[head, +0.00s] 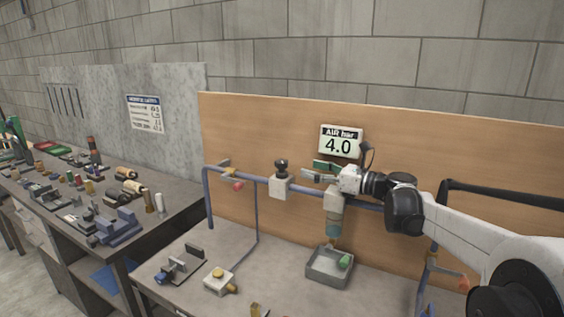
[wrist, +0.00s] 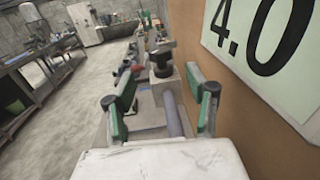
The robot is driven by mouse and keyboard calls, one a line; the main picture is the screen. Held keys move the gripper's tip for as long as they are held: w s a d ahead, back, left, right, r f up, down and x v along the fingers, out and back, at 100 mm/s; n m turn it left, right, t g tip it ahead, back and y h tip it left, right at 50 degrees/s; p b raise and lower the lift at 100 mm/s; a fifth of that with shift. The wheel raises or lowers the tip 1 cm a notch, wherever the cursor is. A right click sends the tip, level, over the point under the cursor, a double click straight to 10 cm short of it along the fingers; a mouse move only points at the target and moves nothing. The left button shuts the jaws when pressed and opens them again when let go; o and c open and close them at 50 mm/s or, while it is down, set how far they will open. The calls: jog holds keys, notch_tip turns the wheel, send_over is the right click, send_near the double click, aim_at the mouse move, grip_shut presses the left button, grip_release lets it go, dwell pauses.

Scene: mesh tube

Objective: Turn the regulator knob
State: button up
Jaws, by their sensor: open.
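The regulator has a black knob (head: 281,165) on top of a pale block (head: 280,187), set on a blue pipe. The knob also shows in the wrist view (wrist: 161,64), ahead and between my fingers. My gripper (head: 309,172) is open and empty, to the right of the knob in the head view and apart from it. In the wrist view my gripper (wrist: 160,100) has its two green-padded fingers spread wide. A sign (head: 341,141) on the wooden board reads "AIR bar 4.0"; its digits show close by in the wrist view (wrist: 265,40).
The blue pipe (head: 225,176) runs along the wooden board (head: 240,125), close behind my arm. A grey tray (head: 331,281) with a green item stands below on the bench. A yellow-topped box (head: 218,285) and a small fixture sit left. A cluttered workbench is further left.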

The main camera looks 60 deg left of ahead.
aim_at(287, 163)
jog(key=p+x, duration=0.1)
jog(key=x, duration=1)
jog(key=shift+c, duration=0.5)
jog(key=c, duration=1.2)
